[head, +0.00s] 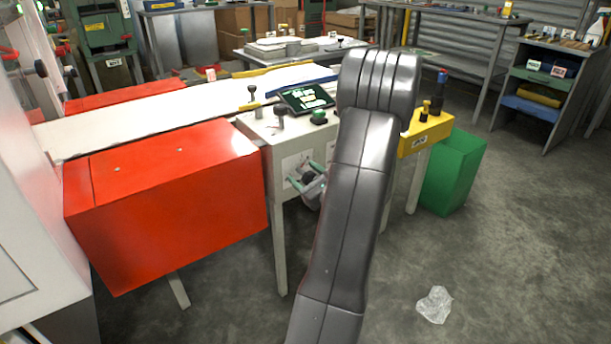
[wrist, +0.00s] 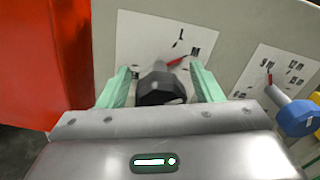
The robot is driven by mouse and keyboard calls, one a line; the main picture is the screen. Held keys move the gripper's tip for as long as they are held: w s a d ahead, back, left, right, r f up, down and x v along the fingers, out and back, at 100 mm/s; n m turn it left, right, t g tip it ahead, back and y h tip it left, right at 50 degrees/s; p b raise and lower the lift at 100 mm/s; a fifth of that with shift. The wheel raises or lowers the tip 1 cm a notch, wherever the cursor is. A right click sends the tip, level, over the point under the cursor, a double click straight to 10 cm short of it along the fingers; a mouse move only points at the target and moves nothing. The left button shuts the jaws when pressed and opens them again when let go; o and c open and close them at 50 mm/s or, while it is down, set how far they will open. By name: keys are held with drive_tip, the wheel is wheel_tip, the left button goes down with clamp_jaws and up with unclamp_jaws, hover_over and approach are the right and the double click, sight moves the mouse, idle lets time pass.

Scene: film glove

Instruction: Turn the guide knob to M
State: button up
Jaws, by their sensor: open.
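The guide knob is a black faceted knob (wrist: 162,88) on a short grey shaft in the wrist view. It stands out from a white label plate (wrist: 146,38) on the pale panel. A red pointer (wrist: 175,61) shows beside the shaft, directed up-right towards a printed M (wrist: 194,51); whether it sits exactly on the mark I cannot tell. My gripper (wrist: 160,68) is open, its pale green fingers on either side of the knob, with small gaps visible. In the head view my gripper (head: 307,180) is at the front of the machine's grey cabinet (head: 262,137), partly hidden by my arm.
A second plate (wrist: 270,68) with a blue knob (wrist: 298,117) is close to the right in the wrist view. A large red housing (head: 170,205) stands left of the cabinet. A yellow box (head: 427,133) and green bin (head: 453,170) are right. Crumpled plastic (head: 435,304) lies on open floor.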

drive_tip(key=p+v, duration=0.2)
drive_tip(key=v, duration=1.1)
drive_tip(key=shift+s+d, duration=0.25)
drive_tip(key=shift+s, duration=0.1)
drive_tip(key=b+x, duration=0.2)
drive_tip(key=x, duration=1.2)
drive_tip(key=shift+s, duration=0.1)
